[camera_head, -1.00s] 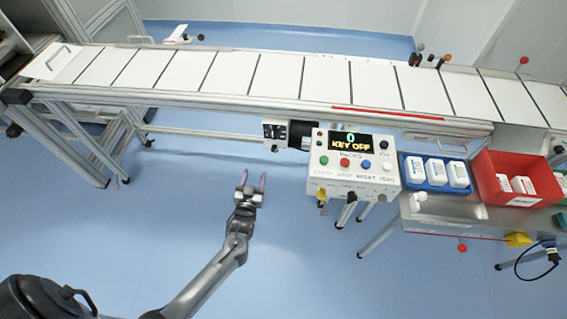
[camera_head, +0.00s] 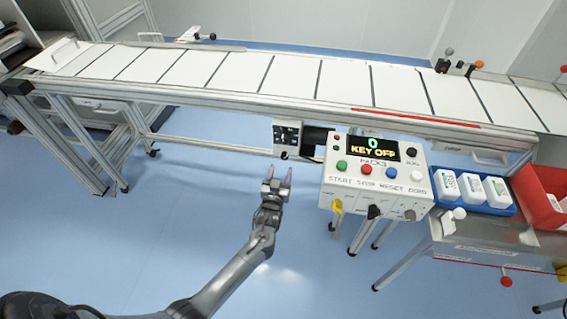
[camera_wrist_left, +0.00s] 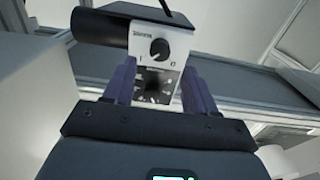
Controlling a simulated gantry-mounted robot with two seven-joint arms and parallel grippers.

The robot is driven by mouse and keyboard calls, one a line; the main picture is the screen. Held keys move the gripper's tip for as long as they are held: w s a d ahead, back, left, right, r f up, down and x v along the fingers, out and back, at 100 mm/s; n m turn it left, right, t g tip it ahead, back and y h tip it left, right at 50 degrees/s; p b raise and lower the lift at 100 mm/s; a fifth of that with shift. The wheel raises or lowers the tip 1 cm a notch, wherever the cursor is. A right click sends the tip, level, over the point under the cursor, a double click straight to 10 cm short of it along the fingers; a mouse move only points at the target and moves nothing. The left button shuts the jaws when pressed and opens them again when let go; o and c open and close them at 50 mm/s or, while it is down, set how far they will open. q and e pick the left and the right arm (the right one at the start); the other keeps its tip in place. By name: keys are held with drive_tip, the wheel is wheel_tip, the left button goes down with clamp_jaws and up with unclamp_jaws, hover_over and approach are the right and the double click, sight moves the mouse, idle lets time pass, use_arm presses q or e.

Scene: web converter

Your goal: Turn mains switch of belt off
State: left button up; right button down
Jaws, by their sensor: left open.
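The mains switch is most likely the black rotary knob (camera_wrist_left: 159,50) on a small light box (camera_wrist_left: 140,43). Marks stand at both lower sides of the knob; its setting is too small to tell. A black panel is on the box's lower face. In the head view the box (camera_head: 287,133) hangs under the belt (camera_head: 290,78), left of the control box. My left gripper (camera_head: 277,176) is open and empty, in front of and below the switch box. In the left wrist view its fingers (camera_wrist_left: 158,85) frame the box's lower part, with the knob above. I see no contact.
The control box (camera_head: 346,178) reads "0 KEY OFF" and stands close right of my gripper. A dark cylinder (camera_wrist_left: 100,28) adjoins the switch box. A blue tray (camera_head: 447,196) with white bottles and a red bin (camera_head: 535,195) are further right. Floor left of my arm is clear.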

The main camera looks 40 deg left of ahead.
sight(284, 158)
use_arm(q)
drive_tip(key=shift+b+x, duration=1.05)
drive_tip(key=shift+x, duration=2)
clamp_jaws()
